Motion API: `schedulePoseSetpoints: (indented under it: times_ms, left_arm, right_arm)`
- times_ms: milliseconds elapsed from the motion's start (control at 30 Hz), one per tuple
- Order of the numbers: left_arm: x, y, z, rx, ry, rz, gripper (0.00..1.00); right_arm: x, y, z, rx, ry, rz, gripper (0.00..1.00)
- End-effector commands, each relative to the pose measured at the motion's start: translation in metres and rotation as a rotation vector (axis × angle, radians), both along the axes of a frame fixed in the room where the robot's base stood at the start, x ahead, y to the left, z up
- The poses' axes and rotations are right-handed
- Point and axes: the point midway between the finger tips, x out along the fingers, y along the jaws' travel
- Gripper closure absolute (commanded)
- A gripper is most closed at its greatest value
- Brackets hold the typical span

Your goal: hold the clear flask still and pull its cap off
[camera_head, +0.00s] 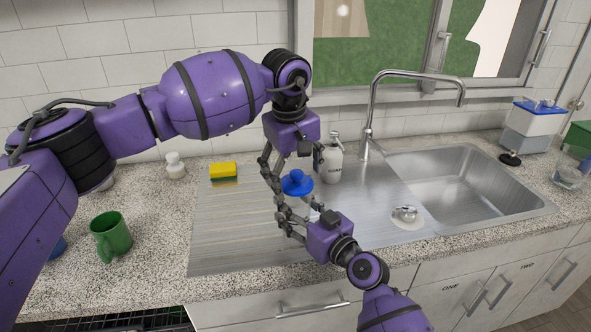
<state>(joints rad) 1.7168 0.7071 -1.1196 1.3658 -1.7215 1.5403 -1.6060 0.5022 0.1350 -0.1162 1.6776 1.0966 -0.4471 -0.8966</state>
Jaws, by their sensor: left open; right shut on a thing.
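The flask's blue cap (297,183) shows above the drainboard, between my two grippers. The clear flask below it is mostly hidden by my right gripper's fingers and is hard to make out. My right gripper (296,210) comes in from the lower right and is shut on the flask. My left gripper (296,172) points down from above, with its open fingers to either side of the cap. I cannot tell whether they touch it.
A soap bottle (330,161) stands close behind my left gripper. The sink (455,180) with its tap (371,110) is to the right. A yellow sponge (223,170), a white bottle (175,166) and a green mug (110,235) are to the left.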

Motion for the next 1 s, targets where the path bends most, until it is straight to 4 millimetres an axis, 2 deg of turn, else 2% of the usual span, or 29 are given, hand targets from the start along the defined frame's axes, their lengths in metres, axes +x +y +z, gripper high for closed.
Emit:
schedulePoseSetpoints:
  times_ms: [100, 567, 1000]
  left_arm:
    - [-0.0001, 0.0, 0.0002, 0.0, 0.0, 0.0, 0.23]
    - [0.0002, -0.0008, 0.0002, -0.002, -0.001, 0.0, 0.82]
    - [0.0009, -0.0021, 0.0006, -0.004, -0.003, 0.0, 0.84]
  right_arm:
    - [0.0, 0.0, 0.0003, 0.0, 0.0, 0.0, 0.94]
    - [-0.0009, 0.0019, 0.0003, -0.002, -0.001, 0.004, 0.94]
    - [-0.0026, 0.0058, 0.0011, -0.003, -0.004, 0.012, 0.94]
